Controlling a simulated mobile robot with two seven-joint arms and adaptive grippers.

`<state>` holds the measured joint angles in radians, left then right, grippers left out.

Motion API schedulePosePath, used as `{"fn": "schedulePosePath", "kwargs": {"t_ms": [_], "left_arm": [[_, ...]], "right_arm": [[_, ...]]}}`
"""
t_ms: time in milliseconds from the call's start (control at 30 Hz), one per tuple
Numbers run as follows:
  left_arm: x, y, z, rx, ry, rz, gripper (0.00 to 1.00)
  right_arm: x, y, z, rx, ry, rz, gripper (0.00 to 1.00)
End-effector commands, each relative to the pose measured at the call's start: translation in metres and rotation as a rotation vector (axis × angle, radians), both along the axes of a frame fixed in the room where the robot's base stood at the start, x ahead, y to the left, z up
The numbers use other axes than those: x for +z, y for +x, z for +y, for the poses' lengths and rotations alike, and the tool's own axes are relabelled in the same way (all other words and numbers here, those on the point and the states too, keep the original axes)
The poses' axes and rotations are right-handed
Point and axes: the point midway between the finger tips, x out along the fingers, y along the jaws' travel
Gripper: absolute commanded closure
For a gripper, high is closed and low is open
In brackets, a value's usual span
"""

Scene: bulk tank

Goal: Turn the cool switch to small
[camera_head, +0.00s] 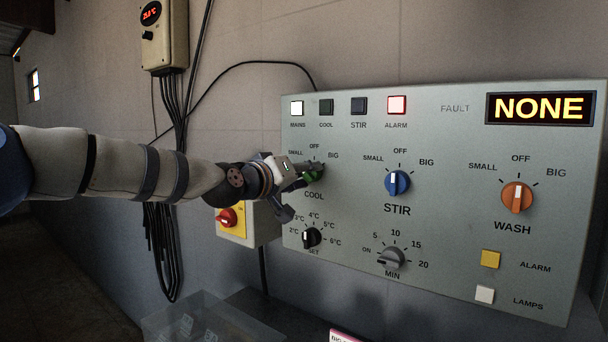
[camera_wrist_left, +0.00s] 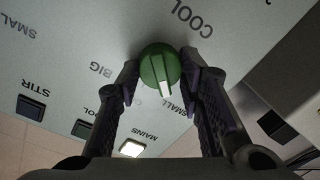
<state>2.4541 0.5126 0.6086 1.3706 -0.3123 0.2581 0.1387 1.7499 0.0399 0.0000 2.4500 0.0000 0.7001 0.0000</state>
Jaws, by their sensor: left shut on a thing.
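The green COOL switch (camera_head: 313,176) is on the left of the grey control panel, mostly covered by my gripper in the head view. My left gripper (camera_head: 300,174) reaches it from the left. In the wrist view the green knob (camera_wrist_left: 158,62) sits between the two fingertips of my left gripper (camera_wrist_left: 160,74), which are shut on its sides. Its white pointer points down in that view, toward the SMALL label (camera_wrist_left: 176,107). My right gripper is not in view.
The blue STIR switch (camera_head: 397,183) and orange WASH switch (camera_head: 517,197) are to the right. The black SET knob (camera_head: 312,237) and grey MIN knob (camera_head: 391,258) are below. A red switch on a yellow plate (camera_head: 231,217) is behind my arm. The display (camera_head: 540,108) reads NONE.

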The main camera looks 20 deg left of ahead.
Motion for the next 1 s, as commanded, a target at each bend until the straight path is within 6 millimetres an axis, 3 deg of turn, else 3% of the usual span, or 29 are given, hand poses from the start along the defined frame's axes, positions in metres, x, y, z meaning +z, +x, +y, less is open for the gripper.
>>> {"fn": "schedulePosePath", "kwargs": {"t_ms": [667, 700, 733, 767, 1000], "left_arm": [[-0.0005, 0.0000, -0.0004, -0.001, -0.051, 0.019, 0.94], [-0.0005, 0.0000, -0.0004, -0.001, -0.051, 0.019, 0.57], [-0.0005, 0.0000, -0.0004, -0.001, -0.050, 0.019, 0.50], [-0.0004, 0.0000, -0.0003, -0.001, -0.050, 0.019, 0.46], [-0.0002, 0.0001, -0.0001, 0.000, -0.048, 0.018, 0.46]], "right_arm": [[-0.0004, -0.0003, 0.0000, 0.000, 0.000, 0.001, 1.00], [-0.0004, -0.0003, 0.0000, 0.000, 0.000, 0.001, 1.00], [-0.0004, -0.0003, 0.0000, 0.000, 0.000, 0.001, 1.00], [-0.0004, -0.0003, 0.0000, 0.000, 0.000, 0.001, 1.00], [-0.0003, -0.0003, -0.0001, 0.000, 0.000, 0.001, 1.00]]}}
